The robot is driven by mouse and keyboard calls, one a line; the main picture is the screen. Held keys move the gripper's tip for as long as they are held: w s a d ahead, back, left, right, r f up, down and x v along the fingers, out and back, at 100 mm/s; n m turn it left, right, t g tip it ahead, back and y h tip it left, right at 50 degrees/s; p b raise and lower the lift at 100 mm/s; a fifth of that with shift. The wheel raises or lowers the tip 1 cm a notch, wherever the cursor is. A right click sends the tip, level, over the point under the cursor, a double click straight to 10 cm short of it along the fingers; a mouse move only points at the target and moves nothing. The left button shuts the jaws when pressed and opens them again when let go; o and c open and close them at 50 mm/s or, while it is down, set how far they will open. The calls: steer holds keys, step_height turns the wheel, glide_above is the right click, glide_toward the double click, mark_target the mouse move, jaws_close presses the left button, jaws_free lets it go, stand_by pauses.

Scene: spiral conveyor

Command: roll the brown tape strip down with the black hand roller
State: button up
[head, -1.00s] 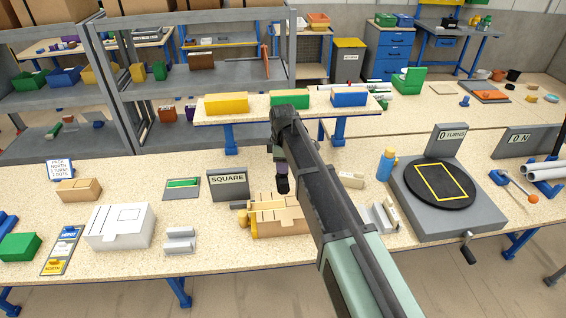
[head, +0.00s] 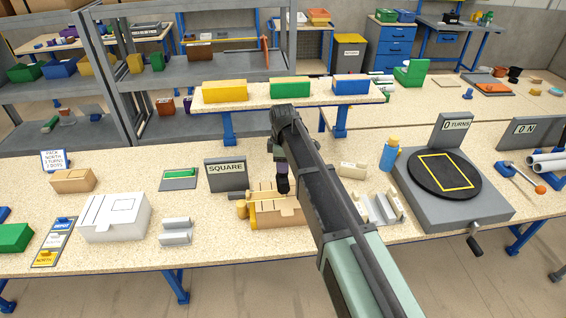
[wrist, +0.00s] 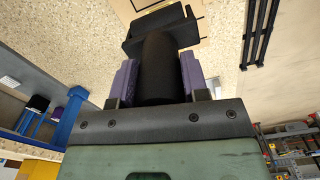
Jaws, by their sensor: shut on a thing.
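My gripper (head: 279,158) points down over the bench, at the back of the brown carton (head: 276,213). In the wrist view my gripper (wrist: 160,85) has its two purple fingers on either side of the black hand roller (wrist: 160,62) and is shut on its thick handle. The roller's wider black head lies beyond the fingertips. In the head view the roller (head: 283,184) is a small dark shape at the carton's top; whether it touches is unclear. The carton shows in part at the top of the wrist view. I cannot make out the brown tape strip apart from the carton.
A grey SQUARE sign (head: 226,175) stands left of the carton. Grey angled blocks (head: 383,209), a blue bottle (head: 389,155) and a turntable (head: 420,190) stand to the right. A raised shelf with yellow, green and blue bins (head: 351,84) runs behind. A white box (head: 115,218) sits left.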

steer(key=shift+f+b, duration=1.7)
stand_by(1.7)
steer(key=shift+s+a, duration=0.5)
steer(key=shift+a, duration=4.05)
steer(key=shift+w+d, duration=0.15)
steer(key=shift+d, duration=1.45)
steer(key=shift+w+d, duration=0.15)
steer(key=shift+d, duration=1.4)
steer(key=shift+w+d, duration=0.15)
steer(key=shift+d, duration=1.45)
steer(key=shift+a, duration=0.1)
step_height(320, 180, up, 7)
steer(key=p, duration=0.7)
steer(key=shift+r, duration=0.15)
